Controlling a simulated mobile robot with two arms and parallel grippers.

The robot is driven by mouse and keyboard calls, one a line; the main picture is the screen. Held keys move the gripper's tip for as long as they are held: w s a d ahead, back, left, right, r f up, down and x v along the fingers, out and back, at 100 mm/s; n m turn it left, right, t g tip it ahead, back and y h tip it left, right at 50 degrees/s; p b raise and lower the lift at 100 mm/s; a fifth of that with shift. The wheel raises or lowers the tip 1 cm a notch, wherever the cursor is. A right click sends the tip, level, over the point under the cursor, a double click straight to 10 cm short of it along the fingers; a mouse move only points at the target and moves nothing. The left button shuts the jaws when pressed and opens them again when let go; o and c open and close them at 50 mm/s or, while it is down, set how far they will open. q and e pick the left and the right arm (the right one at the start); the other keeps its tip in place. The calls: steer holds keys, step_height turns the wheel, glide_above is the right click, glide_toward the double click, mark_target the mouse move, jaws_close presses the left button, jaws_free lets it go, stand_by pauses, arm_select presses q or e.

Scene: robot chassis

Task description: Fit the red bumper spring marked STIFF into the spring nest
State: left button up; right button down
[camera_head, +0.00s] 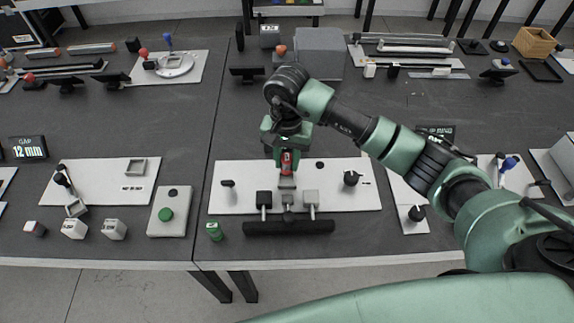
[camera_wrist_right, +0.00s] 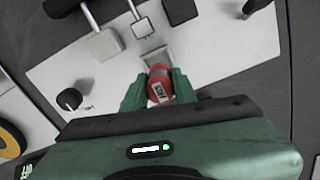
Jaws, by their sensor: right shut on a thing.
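My right gripper (camera_head: 287,158) is shut on the red spring (camera_head: 287,164) over the white board (camera_head: 345,198). In the right wrist view the red spring (camera_wrist_right: 159,80) sits between the green fingers of the gripper (camera_wrist_right: 160,92), with a pale label too small to read surely. The grey square spring nest (camera_head: 287,183) lies just in front of the spring. It also shows in the right wrist view (camera_wrist_right: 156,56), right beside the spring's far end; I cannot tell whether they touch. My left gripper is not in view.
Dark and grey blocks on rods (camera_head: 264,199) and a black bar (camera_head: 289,228) stand at the board's front. A green cylinder (camera_head: 214,231) is at its front left. A black knob (camera_head: 351,178) stands to the right.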

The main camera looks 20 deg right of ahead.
mark_target(287, 168)
step_height(287, 168, down, 3)
steer(key=shift+f, duration=0.1)
steer(key=shift+f+b, duration=0.6)
steer(key=c, duration=1.1)
jaws_free()
steer(key=shift+r, duration=0.1)
steer(key=shift+r+p, duration=0.55)
steer(key=shift+p, duration=0.2)
steer(key=shift+r, duration=0.4)
step_height(287, 168, up, 11)
steer(key=b, duration=0.2)
steer(key=shift+r+b, duration=0.15)
steer(key=shift+b, duration=0.2)
